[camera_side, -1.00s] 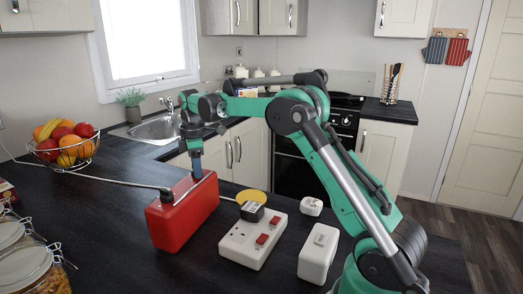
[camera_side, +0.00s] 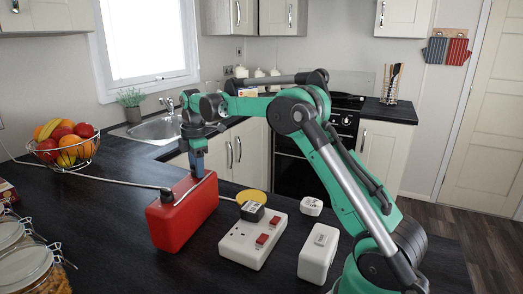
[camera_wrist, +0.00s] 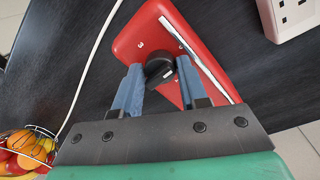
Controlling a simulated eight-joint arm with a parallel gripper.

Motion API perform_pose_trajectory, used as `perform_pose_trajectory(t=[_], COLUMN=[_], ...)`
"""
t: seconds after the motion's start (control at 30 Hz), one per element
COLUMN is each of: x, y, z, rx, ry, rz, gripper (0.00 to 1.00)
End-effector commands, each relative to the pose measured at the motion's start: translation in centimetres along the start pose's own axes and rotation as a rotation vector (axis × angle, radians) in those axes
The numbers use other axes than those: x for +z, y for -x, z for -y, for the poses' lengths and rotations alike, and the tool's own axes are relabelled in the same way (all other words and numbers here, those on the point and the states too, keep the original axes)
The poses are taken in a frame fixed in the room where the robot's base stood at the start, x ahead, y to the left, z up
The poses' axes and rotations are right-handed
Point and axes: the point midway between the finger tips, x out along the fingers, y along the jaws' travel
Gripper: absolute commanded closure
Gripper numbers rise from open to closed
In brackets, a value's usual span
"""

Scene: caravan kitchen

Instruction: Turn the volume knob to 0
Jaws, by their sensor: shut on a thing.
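The volume knob (camera_wrist: 159,70) is dark and round with a pale pointer mark, and it sits on the face of a red box (camera_wrist: 141,38). In the wrist view my gripper (camera_wrist: 159,76) has its blue fingers on either side of the knob, shut on it. In the side view the red box (camera_side: 181,217) stands on the dark worktop, and my gripper (camera_side: 196,170) reaches down to its top. The knob is hidden there by the fingers. I cannot read any scale around the knob.
A fruit bowl (camera_side: 64,151) and glass jars (camera_side: 28,268) are left.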

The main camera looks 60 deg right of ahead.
Motion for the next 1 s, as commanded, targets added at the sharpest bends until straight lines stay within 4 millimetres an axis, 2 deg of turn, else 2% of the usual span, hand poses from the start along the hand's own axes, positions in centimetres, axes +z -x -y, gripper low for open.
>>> perform_pose_trajectory(t=[0.03, 0.07, 0.1, 0.17, 0.5, 0.8, 1.0], x=[-0.1, -0.1, -0.1, -0.1, 0.0, 0.0, 0.0], y=[0.0, 0.0, 0.0, 0.0, 0.3, 4.2, 5.5], z=[0.1, 0.1, 0.0, 0.0, 0.0, 0.0, 0.0], rx=[-0.002, -0.002, -0.002, -0.002, 0.0, -0.001, -0.001], ry=[0.002, 0.002, 0.002, 0.002, -0.001, 0.0, 0.001], rz=[0.0, 0.0, 0.0, 0.0, 0.001, 0.0, 0.0], gripper=[1.0, 0.6, 0.48, 0.32, 0.32, 0.32, 0.32])
